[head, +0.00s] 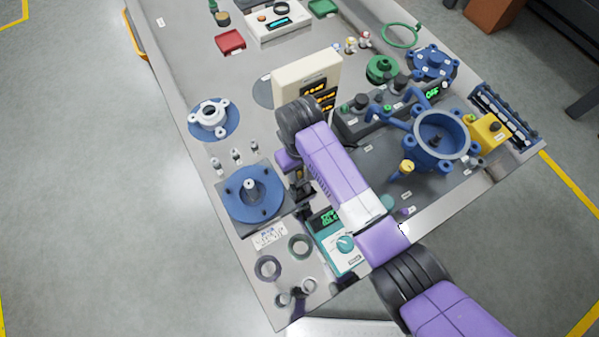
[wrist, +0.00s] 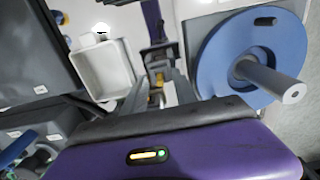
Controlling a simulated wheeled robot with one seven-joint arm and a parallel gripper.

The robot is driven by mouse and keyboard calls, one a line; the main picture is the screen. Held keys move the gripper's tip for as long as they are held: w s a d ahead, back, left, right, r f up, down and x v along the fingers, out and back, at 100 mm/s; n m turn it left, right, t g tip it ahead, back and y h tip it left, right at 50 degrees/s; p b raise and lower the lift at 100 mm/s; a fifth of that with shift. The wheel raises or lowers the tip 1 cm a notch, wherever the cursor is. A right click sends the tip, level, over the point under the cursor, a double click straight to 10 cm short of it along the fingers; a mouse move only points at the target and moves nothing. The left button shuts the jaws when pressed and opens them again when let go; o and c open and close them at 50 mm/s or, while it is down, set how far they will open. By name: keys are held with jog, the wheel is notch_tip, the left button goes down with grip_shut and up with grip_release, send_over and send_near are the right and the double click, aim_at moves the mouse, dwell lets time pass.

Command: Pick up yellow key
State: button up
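My gripper (wrist: 160,74) points down at the table between its two grey fingers, which stand apart with a gap between the tips. A small yellow piece (wrist: 157,98) shows in this gap in the wrist view; it may be the yellow key, but its shape is too small to tell. I cannot tell whether the fingers touch it. In the head view my gripper (head: 301,190) is partly hidden by my purple arm, beside the blue disc fixture (head: 240,207). A little yellow also shows there under my wrist.
The blue disc with its grey peg (wrist: 268,76) stands close on the right in the wrist view. A white open tray (wrist: 105,75) lies on the left. A teal meter (head: 335,250) and rings (head: 268,268) lie near the front. A cream display box (head: 303,75) stands behind.

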grip_shut()
jog(key=shift+r, duration=0.1)
dwell(0.3)
